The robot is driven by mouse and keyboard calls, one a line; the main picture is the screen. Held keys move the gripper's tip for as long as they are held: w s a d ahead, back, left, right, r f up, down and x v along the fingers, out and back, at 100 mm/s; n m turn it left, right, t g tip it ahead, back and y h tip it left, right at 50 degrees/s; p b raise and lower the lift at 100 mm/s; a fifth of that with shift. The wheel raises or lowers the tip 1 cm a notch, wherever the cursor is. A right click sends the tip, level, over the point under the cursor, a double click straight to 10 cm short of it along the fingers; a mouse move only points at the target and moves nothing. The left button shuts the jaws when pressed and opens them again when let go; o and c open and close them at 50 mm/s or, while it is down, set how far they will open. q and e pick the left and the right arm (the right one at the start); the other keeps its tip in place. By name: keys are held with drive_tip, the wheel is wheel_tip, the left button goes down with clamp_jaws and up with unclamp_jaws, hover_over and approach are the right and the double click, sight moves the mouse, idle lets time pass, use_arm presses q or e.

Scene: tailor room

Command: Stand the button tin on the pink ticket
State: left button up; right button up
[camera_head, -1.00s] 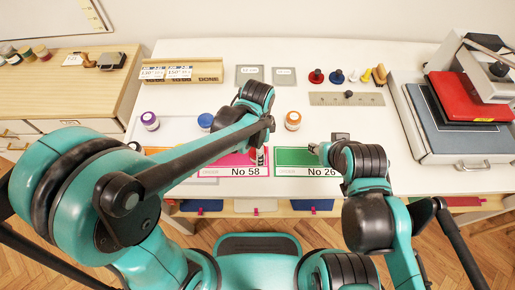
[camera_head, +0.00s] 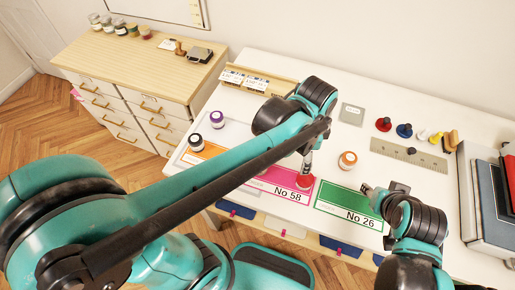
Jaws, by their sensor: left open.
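The pink ticket (camera_head: 270,190), marked No 58, lies flat on the white table, its far left part hidden by my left arm. A small round red-topped tin, which I take as the button tin (camera_head: 305,183), stands at the ticket's right end; its base is small and partly hidden. My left gripper (camera_head: 306,173) points down at the tin, open, with its fingers right at the red top; whether they touch it I cannot tell. My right gripper (camera_head: 370,190) is over the green ticket's upper right edge, seen side-on.
The green ticket (camera_head: 342,200), marked No 26, lies right of the pink one. An orange-lidded jar (camera_head: 347,161) stands behind them. A purple-lidded jar (camera_head: 217,120) and a dark-lidded jar (camera_head: 196,143) stand at left. A metal ruler (camera_head: 408,155) lies farther back.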

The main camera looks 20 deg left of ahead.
use_arm(q)
drive_tip(key=s+a+r+n+t, duration=0.1)
drive_tip(key=s+a+n+t, duration=0.1)
drive_tip(key=a+n, duration=0.5)
drive_tip(key=s+a+n+t, duration=0.3)
drive_tip(key=a+n, duration=0.3)
drive_tip(key=a, duration=0.2)
drive_tip(key=shift+r+n+t, duration=0.35)
drive_tip(key=shift+n+t, duration=0.05)
drive_tip(key=shift+t, duration=0.2)
wheel_tip(320, 180, down, 3)
drive_tip(key=b, duration=0.3)
drive_tip(key=shift+s, duration=0.1)
